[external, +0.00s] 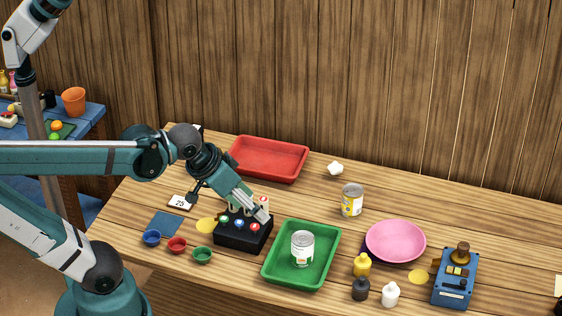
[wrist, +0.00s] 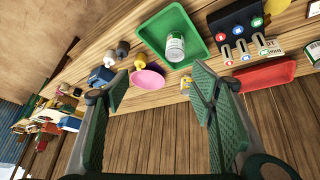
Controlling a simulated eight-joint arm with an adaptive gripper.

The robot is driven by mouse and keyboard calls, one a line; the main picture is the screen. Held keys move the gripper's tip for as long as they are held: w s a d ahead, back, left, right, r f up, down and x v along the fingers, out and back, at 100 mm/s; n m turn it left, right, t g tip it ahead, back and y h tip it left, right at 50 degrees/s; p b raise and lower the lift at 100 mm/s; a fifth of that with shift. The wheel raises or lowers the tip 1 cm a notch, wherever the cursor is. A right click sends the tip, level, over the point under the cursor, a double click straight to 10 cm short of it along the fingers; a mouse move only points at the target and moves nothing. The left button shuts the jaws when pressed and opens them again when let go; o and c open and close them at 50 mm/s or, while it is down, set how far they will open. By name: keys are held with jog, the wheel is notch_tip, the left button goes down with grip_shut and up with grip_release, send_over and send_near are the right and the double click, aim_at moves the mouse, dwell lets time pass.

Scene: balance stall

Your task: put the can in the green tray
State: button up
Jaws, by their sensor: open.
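A white can with a green lower band (external: 302,247) stands upright inside the green tray (external: 271,272). It also shows in the wrist view (wrist: 175,46), in the tray (wrist: 151,32). A second can, with a yellow label (external: 352,200), stands on the table behind and to the right of the tray. My gripper (external: 263,213) is over the black box, to the left of and behind the green tray, apart from both cans. In the wrist view my gripper (wrist: 160,95) has its fingers wide apart with nothing between them.
The black box (external: 241,239) has coloured buttons. A red tray (external: 268,158) lies at the back. A pink bowl (external: 395,240), small bottles (external: 361,290) and a blue device (external: 454,282) are at right. Three small cups (external: 177,245) stand at front left. The back right of the table is clear.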

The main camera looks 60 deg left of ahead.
jog(key=shift+s+d+r+m+t, duration=0.1)
jog(key=shift+s+d+m+t, duration=0.05)
jog(key=shift+s+m, duration=0.35)
jog(key=shift+s+d+r+m+t, duration=0.1)
jog(key=shift+s+m+t, duration=0.05)
jog(key=shift+s+m, duration=0.3)
